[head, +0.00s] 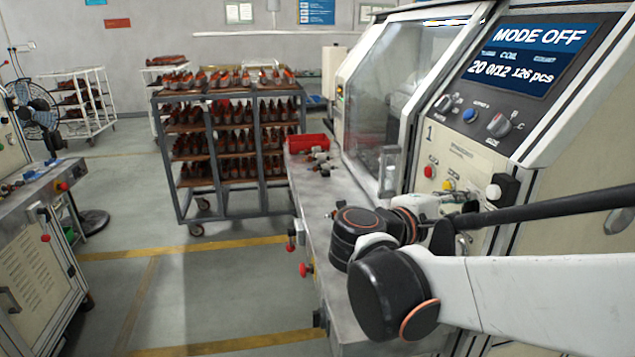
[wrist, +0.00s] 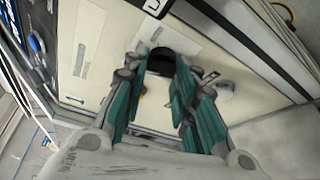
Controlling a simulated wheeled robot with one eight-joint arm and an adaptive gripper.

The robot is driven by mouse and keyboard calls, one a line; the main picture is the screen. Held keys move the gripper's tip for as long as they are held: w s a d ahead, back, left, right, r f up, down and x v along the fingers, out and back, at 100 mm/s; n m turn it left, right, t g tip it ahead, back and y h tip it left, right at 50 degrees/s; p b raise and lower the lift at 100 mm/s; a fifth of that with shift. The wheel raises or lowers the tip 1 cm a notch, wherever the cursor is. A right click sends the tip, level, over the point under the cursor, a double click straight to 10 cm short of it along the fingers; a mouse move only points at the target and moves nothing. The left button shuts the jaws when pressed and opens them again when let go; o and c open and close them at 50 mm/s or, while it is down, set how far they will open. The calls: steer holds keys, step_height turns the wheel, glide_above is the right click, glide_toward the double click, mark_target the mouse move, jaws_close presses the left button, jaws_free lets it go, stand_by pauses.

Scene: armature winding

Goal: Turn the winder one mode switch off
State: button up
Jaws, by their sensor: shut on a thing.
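The winder (head: 560,160) stands at the right, with a "1" on its cream panel. Its screen (head: 525,55) reads "MODE OFF", with "20 0/12" and "126 pcs" below. My gripper (head: 470,207) is at the lower panel, partly hidden behind my arm in the head view. In the wrist view its teal fingers (wrist: 160,85) are shut around a black knob (wrist: 160,60), which seems to be the mode switch on the cream panel. The knob's exact turn is hard to read, as the fingers cover its sides.
Above are a blue button (head: 470,115) and a rotary knob (head: 499,125). Red (head: 428,171) and yellow (head: 447,185) buttons and a white-and-black control (head: 501,190) are close by. A red tray (head: 307,143) lies on the bench. A loaded rack (head: 230,145) stands behind open floor.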

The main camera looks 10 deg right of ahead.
steer(key=shift+f+m+t+h+b, duration=0.1)
steer(key=shift+m+t+h+b, duration=0.35)
steer(key=shift+m, duration=1.05)
steer(key=o, duration=1.1)
steer(key=shift+c, duration=0.2)
steer(key=shift+a, duration=0.1)
